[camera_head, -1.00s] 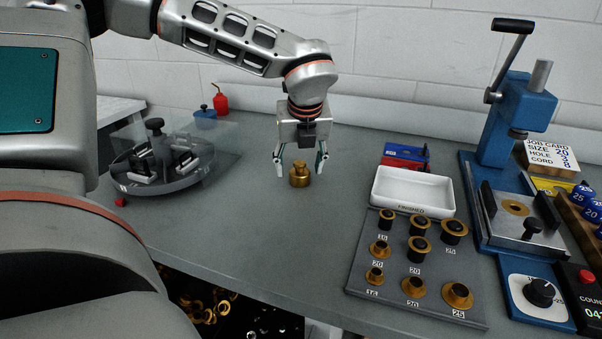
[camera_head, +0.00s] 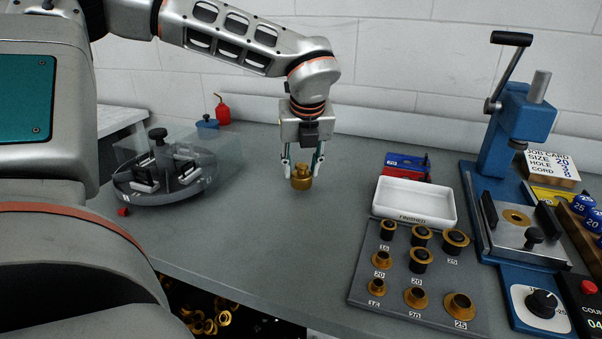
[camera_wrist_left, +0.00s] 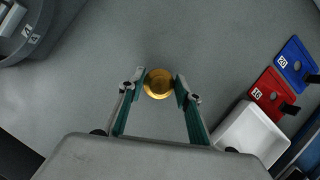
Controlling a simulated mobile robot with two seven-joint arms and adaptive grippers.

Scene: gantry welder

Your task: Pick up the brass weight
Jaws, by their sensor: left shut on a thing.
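The brass weight (camera_head: 301,178) is a small gold-coloured stepped cylinder with a knob on top, upright on the grey workbench. In the left wrist view the weight (camera_wrist_left: 158,83) shows as a round disc between the fingertips. My left gripper (camera_head: 302,173) points straight down over it, with one finger on each side, shut on it. In the left wrist view the left gripper's fingertips (camera_wrist_left: 159,85) lie close against the weight's sides. I cannot tell any gap between the weight and the bench. My right gripper is in neither view.
A white tray (camera_head: 379,210) marked FINISHED and a board of brass eyelets (camera_head: 361,289) stand to the right. A blue lever press (camera_head: 520,120) is farther right. A round clear-covered carousel (camera_head: 128,190) stands left. Bench (camera_head: 270,235) around the weight is clear.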

